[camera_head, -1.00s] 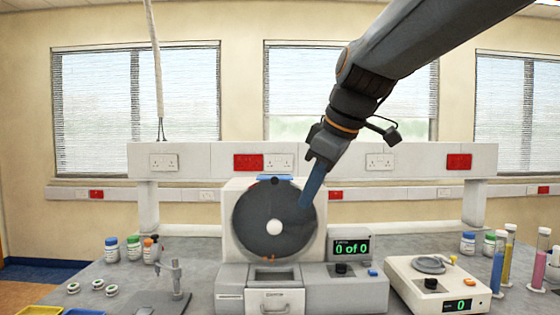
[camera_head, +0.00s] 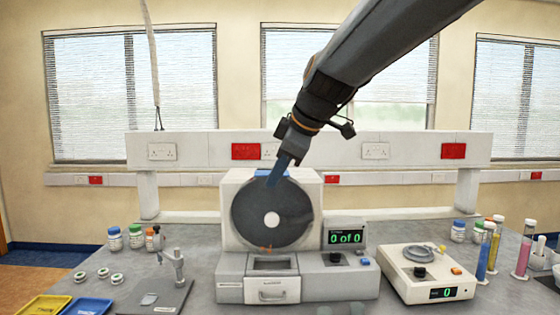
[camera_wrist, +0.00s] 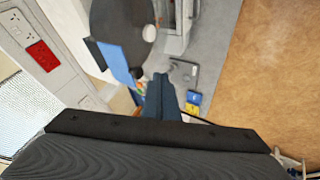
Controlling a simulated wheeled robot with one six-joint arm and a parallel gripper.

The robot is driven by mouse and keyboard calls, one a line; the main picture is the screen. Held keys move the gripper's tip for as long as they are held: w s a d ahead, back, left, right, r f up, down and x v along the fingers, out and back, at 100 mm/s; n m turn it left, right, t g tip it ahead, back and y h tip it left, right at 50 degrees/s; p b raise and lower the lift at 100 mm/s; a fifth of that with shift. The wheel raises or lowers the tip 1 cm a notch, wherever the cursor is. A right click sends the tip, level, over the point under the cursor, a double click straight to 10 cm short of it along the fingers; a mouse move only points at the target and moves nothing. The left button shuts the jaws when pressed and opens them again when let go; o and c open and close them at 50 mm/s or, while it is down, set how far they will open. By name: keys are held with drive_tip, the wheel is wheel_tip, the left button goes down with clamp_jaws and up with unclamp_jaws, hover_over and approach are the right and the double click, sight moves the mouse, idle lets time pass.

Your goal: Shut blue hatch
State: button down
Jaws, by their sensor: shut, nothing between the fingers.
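The blue hatch (camera_head: 260,174) is a small blue panel at the top of the pale machine (camera_head: 240,186), above its dark round disc (camera_head: 250,215). In the wrist view the blue hatch (camera_wrist: 116,62) is a bright blue flap beside the dark disc (camera_wrist: 125,22). Its exact angle is hard to tell. My gripper (camera_head: 272,184) is shut and empty, with its dark blue fingers pointing down. From the head view they overlap the hatch's right part and the disc's top edge. In the wrist view my gripper (camera_wrist: 162,80) is to the right of the hatch, with a gap in the picture.
A small display (camera_head: 346,238) reads "0 of 0" beside the machine. A white scale (camera_head: 435,275) stands to the right, with colored tubes (camera_head: 492,247) beyond it. Jars (camera_head: 115,239) and a small stand (camera_head: 178,270) are on the left. A socket rail (camera_head: 340,147) runs behind the machine.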

drive_tip(key=shift+w+d+r+p, duration=0.1)
drive_tip(key=shift+w+p, duration=0.3)
drive_tip(key=shift+w, duration=0.65)
